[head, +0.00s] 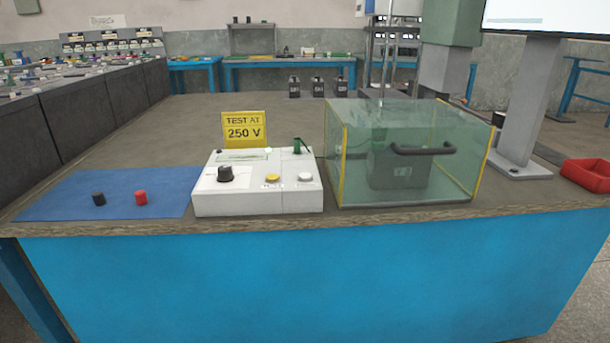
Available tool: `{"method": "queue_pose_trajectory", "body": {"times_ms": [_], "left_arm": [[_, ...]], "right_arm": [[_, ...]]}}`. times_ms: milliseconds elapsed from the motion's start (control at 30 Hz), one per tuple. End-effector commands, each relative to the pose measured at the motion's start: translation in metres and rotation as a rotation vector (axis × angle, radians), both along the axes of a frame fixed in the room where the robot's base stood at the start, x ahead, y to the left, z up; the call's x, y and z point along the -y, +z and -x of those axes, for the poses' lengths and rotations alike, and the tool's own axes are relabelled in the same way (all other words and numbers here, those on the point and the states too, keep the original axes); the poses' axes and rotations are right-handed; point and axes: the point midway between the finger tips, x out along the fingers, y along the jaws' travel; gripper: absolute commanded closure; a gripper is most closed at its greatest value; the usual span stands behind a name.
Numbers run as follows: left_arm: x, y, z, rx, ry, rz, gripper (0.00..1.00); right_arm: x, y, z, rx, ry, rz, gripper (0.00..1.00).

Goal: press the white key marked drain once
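A white tester box (258,200) stands near the front edge of the bench. On its top are a black knob (225,173), a yellow key (272,178) and, to the right, a white key (305,177). Small labels lie by the keys, too small to read, so I cannot confirm the drain marking. A green part (297,146) stands at the box's back right. Neither of my grippers shows in the head view.
A yellow sign reading "TEST AT 250 V" (244,129) stands behind the box. A clear, yellow-edged case with a handle (422,149) stands close on the right. A blue mat (100,186) with a black cap (98,199) and a red cap (140,198) lies left. A red tray (590,187) sits far right.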

Motion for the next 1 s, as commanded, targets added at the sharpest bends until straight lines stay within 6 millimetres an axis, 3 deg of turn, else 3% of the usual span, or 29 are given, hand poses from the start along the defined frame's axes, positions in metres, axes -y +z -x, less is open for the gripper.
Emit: {"method": "queue_pose_trajectory", "body": {"times_ms": [33,200,1000], "left_arm": [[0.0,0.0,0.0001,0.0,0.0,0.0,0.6],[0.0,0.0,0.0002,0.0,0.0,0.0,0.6],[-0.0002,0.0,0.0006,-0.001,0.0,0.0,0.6]], "right_arm": [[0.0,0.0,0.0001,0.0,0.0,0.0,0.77],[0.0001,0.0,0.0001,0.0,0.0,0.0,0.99],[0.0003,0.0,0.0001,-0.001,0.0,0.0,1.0]]}}
